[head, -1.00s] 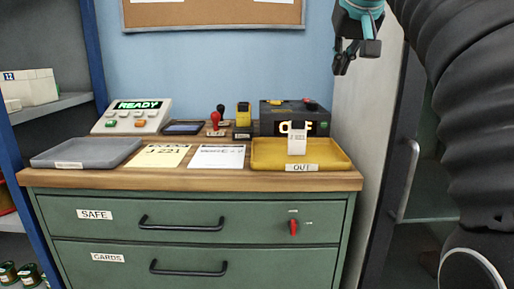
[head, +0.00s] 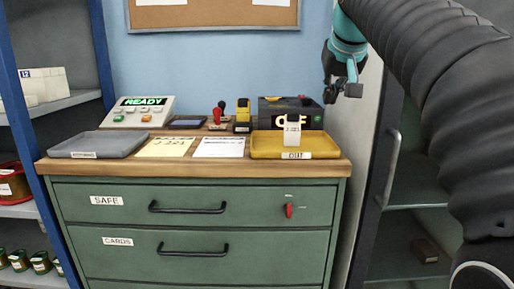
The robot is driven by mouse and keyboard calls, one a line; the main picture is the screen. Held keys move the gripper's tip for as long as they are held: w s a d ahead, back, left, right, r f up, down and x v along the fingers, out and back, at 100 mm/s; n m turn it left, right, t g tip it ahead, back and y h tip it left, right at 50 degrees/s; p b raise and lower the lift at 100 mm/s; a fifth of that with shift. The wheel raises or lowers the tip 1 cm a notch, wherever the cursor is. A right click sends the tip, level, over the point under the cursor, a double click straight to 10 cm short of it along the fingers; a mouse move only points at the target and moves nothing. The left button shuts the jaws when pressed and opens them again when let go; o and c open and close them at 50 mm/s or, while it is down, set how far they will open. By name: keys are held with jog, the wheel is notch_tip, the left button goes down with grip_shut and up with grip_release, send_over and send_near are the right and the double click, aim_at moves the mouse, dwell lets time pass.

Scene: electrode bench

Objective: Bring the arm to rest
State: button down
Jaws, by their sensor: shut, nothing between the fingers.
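My gripper (head: 341,88) hangs in the air at the upper right, beyond the right end of the bench and above its top. Its fingers are shut and empty. It touches nothing that I can see. My arm curves in from the right side and hides part of the cabinet there.
The green bench (head: 130,193) has a wooden top. On it are a grey tray (head: 95,146), a yellow OUT tray (head: 262,147) with a white tagged item (head: 292,133), a READY console (head: 141,111) and a box reading OFF (head: 306,111). An open-fronted cabinet (head: 405,235) stands right.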

jog(key=s+f+g, duration=0.1)
jog(key=s+f, duration=0.3)
jog(key=f, duration=0.4)
jog(key=s+f+g, duration=0.1)
jog(key=s+f, duration=0.3)
jog(key=f, duration=0.5)
jog(key=s+f, duration=1.7)
jog(key=s, duration=0.3)
jog(key=shift+f, duration=0.1)
